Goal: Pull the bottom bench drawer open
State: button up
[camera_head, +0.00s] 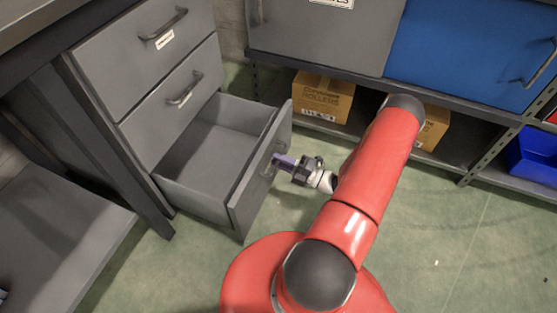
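The bottom bench drawer (258,179) is pulled well out of the grey drawer unit, and its empty grey interior shows. Its handle (268,165) is on the outer face of the front panel and is partly hidden. The fingertips overlap the handle in the view. Whether they are closed around it is too small to tell. The two drawers above, the middle drawer (168,112) and the top drawer (135,55), are shut.
A shelf unit stands at the back with a grey cabinet door (330,38) and a blue door (460,50). Cardboard boxes (322,97) sit on its lower shelf, and a blue bin (535,158) is at the right. Green floor (450,240) is clear on the right.

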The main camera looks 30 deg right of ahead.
jog(key=v, duration=0.7)
dwell(0.4)
jog(key=a+r+n+g+p, duration=0.1)
jog(key=a+r+n+g, duration=0.65)
jog(key=r+n, duration=0.35)
jog(key=a+r+n+g+p, duration=0.1)
jog(key=a+r+n+g, duration=0.5)
jog(key=r+n+g, duration=0.55)
jog(key=s+a+r+n+t+h, duration=0.2)
jog(key=s+r+n+h, duration=0.1)
jog(key=n, duration=0.5)
jog(key=s+a+r+n+t+h+p, duration=0.1)
jog(key=s+a+r+n+t+h, duration=0.1)
jog(key=r+n, duration=0.6)
jog(key=s+a+r+n+t+h+p, duration=0.1)
jog(key=s+a+r+n+t+h, duration=0.2)
jog(key=n, duration=0.5)
notch_tip(320, 180, up, 4)
jog(key=s+t+h, duration=0.1)
jog(key=s+h, duration=0.1)
jog(key=h, duration=0.1)
jog(key=shift+s+f+h, duration=0.25)
jog(key=shift+h, duration=0.15)
